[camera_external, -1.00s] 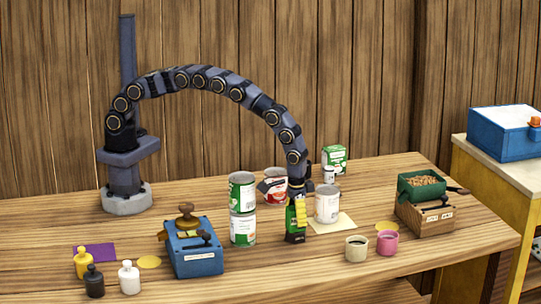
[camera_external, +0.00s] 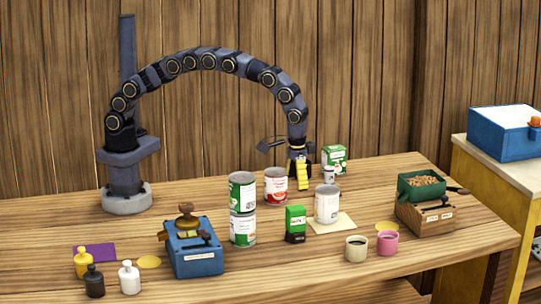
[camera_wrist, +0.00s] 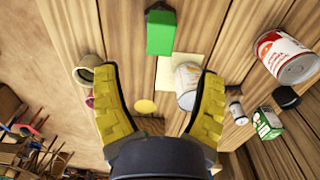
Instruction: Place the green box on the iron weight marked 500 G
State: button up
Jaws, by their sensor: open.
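The green box (camera_external: 295,216) stands upright near the middle of the table, with a dark lower part. I cannot tell whether that is its own band or something under it. It also shows at the top of the wrist view (camera_wrist: 160,35). My gripper (camera_external: 300,172) is open and empty, behind and above the box and apart from it; its yellow fingers (camera_wrist: 158,95) are spread in the wrist view. A black round object (camera_wrist: 287,97) lies near the red-labelled can in the wrist view; it may be an iron weight. No 500 G mark is legible.
A white can (camera_external: 327,205) stands right of the box, stacked cans (camera_external: 242,228) left, a red-labelled can (camera_external: 276,185) behind. A green-white box (camera_external: 334,157) is at the back. The blue scale (camera_external: 198,260) is left; cups (camera_external: 356,250) are front right.

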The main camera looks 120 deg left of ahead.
jog(key=shift+s+r, duration=0.2)
jog(key=shift+r, duration=0.85)
jog(key=s+d+r+m, duration=0.2)
jog(key=s+r+m, duration=0.1)
jog(key=s+r, duration=1.05)
jog(key=s+d+m+g, duration=0.1)
jog(key=s+d+m, duration=0.1)
jog(key=s, duration=1.2)
jog(key=s+d+m, duration=0.1)
jog(key=s+m, duration=0.3)
jog(key=s, duration=1)
jog(key=shift+s+d+f+g, duration=0.2)
jog(key=shift+d+f+g, duration=0.1)
jog(key=shift+d+g, duration=0.1)
